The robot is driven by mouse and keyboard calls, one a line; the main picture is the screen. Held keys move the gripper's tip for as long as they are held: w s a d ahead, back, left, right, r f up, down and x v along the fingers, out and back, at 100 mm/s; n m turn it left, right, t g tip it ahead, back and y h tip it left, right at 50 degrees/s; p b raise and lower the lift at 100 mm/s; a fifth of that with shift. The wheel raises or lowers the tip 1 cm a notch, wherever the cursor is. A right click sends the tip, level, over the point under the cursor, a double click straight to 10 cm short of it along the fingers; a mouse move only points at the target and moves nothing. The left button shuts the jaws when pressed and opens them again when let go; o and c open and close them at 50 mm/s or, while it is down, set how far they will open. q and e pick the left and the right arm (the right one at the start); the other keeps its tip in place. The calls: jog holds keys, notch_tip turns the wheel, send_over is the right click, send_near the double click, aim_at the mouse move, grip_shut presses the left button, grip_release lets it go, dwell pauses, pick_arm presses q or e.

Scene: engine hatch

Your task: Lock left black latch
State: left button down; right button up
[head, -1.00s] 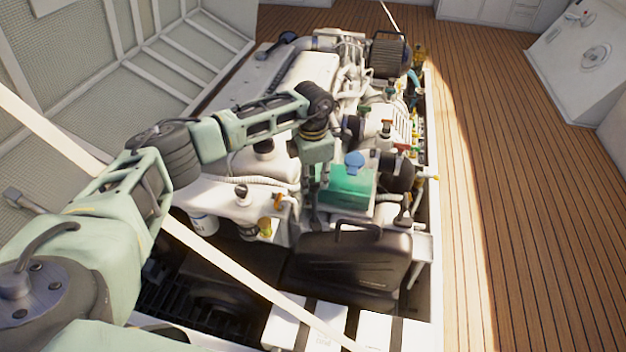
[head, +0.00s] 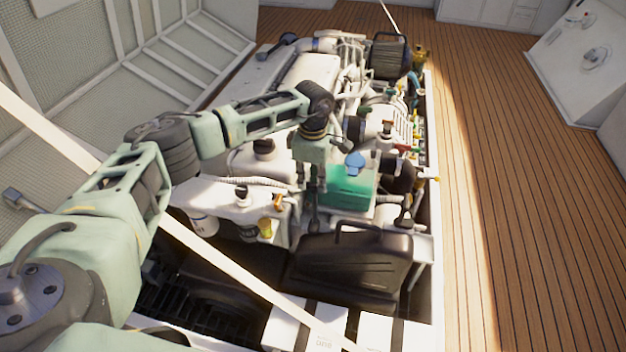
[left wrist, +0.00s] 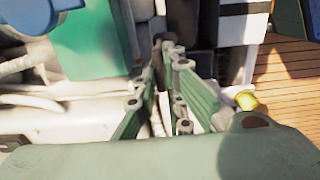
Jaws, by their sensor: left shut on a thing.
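My left gripper (head: 313,190) points down at the front of the engine, just left of the green tank with a blue cap (head: 350,188). In the left wrist view its green fingers (left wrist: 165,48) run away from the camera and come together at the tips. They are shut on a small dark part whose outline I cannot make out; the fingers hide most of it. I cannot tell from its shape whether this is the left black latch. My right gripper is not in view.
A black canister with a handle (head: 352,265) stands close in front of the gripper. A pale strut (head: 220,265) crosses the hatch diagonally. White boxes (head: 308,328) lie at the near edge. Wooden deck (head: 520,200) at the right is clear.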

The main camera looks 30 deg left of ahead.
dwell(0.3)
pick_arm(q)
jog(key=c, duration=1.8)
grip_release()
jog(key=shift+c, duration=0.2)
notch_tip(320, 180, up, 12)
